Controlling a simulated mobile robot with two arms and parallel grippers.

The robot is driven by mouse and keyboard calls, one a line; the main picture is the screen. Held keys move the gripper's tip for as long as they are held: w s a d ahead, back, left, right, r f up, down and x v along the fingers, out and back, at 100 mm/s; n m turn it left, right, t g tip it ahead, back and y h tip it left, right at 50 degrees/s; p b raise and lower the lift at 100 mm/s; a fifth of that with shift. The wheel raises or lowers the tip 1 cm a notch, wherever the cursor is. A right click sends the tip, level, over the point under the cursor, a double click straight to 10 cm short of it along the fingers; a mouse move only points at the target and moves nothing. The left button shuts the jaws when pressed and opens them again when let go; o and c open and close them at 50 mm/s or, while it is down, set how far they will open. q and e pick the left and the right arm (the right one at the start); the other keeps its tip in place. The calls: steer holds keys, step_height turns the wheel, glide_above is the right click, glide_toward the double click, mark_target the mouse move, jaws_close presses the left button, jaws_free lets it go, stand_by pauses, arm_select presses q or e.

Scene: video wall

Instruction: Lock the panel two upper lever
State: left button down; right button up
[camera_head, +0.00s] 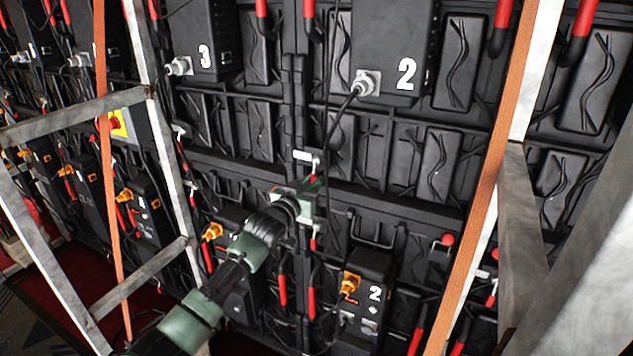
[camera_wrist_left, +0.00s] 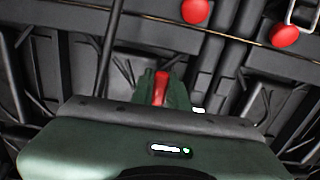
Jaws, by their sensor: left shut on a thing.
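My left gripper (camera_head: 313,184) is at the black panel wall, between the upper box marked 2 (camera_head: 396,48) and the lower box marked 2 (camera_head: 372,285). It is shut on a red lever; the lever's red handle (camera_wrist_left: 161,88) shows between the green fingers in the left wrist view. The gripper body hides most of this lever in the head view. The lever's exact angle is hard to tell. My right gripper is not in view.
Another red lever handle (camera_head: 283,289) hangs below. Metal posts with orange straps stand at left and right, including the right strap (camera_head: 483,205). A black cable (camera_head: 337,125) drops from the upper box near my gripper. Red knobs (camera_wrist_left: 196,11) show in the wrist view.

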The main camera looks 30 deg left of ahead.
arm_select(q)
steer(key=shift+a+m, duration=0.15)
steer(key=shift+m, duration=0.15)
steer(key=c, duration=1.4)
jaws_free()
steer(key=shift+s, duration=0.1)
steer(key=s, duration=0.3)
steer(key=s+b, duration=0.1)
steer(key=s, duration=0.3)
steer(key=shift+s+d, duration=0.2)
steer(key=shift+s, duration=0.1)
steer(key=shift+f, duration=0.1)
